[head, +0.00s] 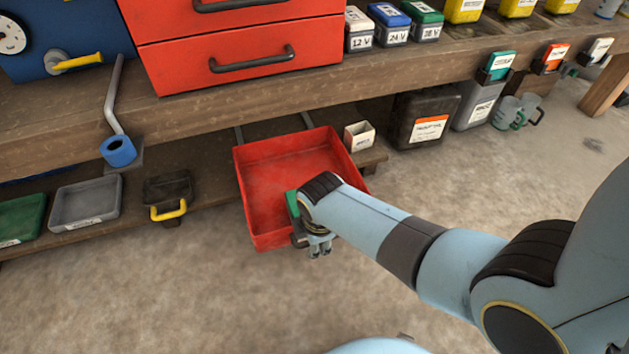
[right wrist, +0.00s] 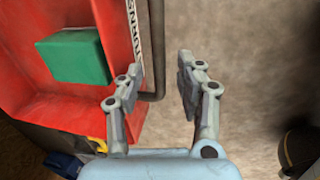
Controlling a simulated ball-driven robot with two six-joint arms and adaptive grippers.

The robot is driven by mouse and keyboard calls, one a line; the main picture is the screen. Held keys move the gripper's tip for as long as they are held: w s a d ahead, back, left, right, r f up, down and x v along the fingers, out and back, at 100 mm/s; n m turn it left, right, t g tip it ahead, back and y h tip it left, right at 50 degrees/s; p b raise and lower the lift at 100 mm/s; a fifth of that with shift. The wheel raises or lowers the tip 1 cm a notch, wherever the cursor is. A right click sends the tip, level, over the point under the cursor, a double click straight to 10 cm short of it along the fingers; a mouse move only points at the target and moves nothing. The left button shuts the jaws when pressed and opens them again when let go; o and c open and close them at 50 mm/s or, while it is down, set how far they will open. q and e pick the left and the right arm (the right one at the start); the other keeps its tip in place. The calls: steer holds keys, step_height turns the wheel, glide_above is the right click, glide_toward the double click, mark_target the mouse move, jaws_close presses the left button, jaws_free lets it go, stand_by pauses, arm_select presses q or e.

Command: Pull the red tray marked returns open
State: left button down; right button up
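The red tray (head: 268,165) juts far out from the lower shelf, with rails showing behind it. Its red wall fills the left of the right wrist view (right wrist: 40,100), with a white label (right wrist: 132,25) partly readable as "TURNS". A dark bar handle (right wrist: 156,50) runs along its front. My right gripper (head: 319,248) is at the tray's front edge; in the wrist view its two fingers (right wrist: 160,85) are spread, with the handle between them, closer to the left finger. A green block (right wrist: 75,57) lies in the tray. My left gripper is out of view.
A small white box (head: 359,136) stands on the shelf right of the tray. A black bin with a yellow handle (head: 168,195) and a grey tray (head: 85,203) are to the left. The workbench (head: 190,112) overhangs behind. Floor in front is clear.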

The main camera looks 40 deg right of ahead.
step_height(320, 180, up, 12)
steer(key=s, duration=0.2)
steer(key=shift+a, duration=0.3)
steer(key=shift+s+f, duration=0.1)
steer(key=shift+f, duration=0.05)
stand_by(0.3)
